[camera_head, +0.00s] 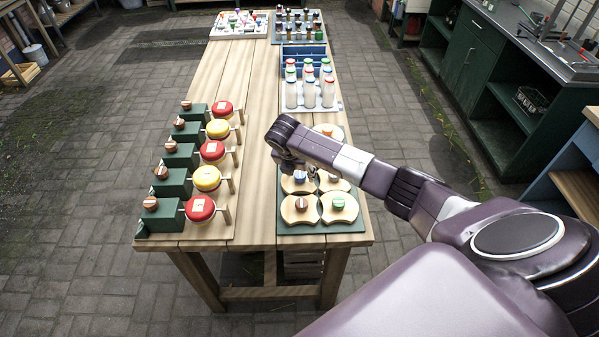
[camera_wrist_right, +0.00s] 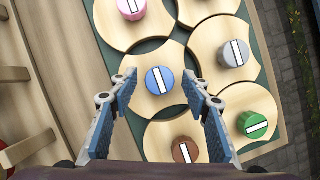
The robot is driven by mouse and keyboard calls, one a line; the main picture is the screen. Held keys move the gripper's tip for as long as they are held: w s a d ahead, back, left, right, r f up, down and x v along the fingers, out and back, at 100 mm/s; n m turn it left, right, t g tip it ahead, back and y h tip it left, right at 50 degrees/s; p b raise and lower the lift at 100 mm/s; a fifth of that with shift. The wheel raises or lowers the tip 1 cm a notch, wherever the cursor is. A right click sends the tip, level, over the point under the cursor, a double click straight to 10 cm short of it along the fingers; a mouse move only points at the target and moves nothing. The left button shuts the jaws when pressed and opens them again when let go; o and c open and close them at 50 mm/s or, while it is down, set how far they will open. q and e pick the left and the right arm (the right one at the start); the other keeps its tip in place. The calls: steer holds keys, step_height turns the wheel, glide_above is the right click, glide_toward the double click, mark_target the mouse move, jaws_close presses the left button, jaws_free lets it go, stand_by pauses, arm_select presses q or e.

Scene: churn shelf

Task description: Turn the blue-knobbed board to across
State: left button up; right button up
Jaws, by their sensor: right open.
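The blue-knobbed board is a pale wooden piece with scooped sides (camera_wrist_right: 145,55). Its round blue knob (camera_wrist_right: 160,80) bears a white stripe, tilted slightly and roughly parallel to the stripes on the pink and grey knobs. In the head view the blue knob (camera_head: 299,176) shows just below my right gripper (camera_head: 287,163). In the right wrist view my right gripper (camera_wrist_right: 159,78) is open, with one fingertip on each side of the blue knob and gaps between; I cannot tell its height above it. My left gripper is not in view.
Pink (camera_wrist_right: 131,8), grey (camera_wrist_right: 234,54), green (camera_wrist_right: 252,125) and brown (camera_wrist_right: 185,150) knobs sit on close neighbouring boards. The green knob's stripe lies crosswise. White bottles (camera_head: 309,92) stand farther back. Red and yellow round pieces (camera_head: 207,178) line the table's left side.

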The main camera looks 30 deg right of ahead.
steer(key=c, duration=1.1)
steer(key=shift+c, duration=0.2)
steer(key=shift+d+f+n+y+b, duration=0.15)
steer(key=shift+n+y+b, duration=0.15)
steer(key=shift+n+b, duration=0.65)
steer(key=n+y+b, duration=0.1)
steer(key=n+b, duration=0.2)
steer(key=n+t+y+b, duration=0.1)
steer(key=n+b, duration=0.2)
steer(key=b, duration=0.1)
steer(key=n+y+b, duration=0.1)
steer(key=n+b, duration=0.2)
steer(key=shift+s+d+n+t+y+b, duration=0.1)
steer(key=shift+d+n+t+y+b, duration=0.1)
steer(key=shift+n+t+y+b, duration=0.15)
steer(key=n+y+b, duration=0.1)
steer(key=n+b, duration=0.1)
steer(key=n, duration=0.1)
steer(key=shift+d+r+n+y+b, duration=0.15)
steer(key=shift+n+y+b, duration=0.4)
steer(key=shift+n+b, duration=0.75)
steer(key=shift+n+g+p, duration=0.3)
steer(key=shift+n+g, duration=0.15)
steer(key=shift+n, duration=0.05)
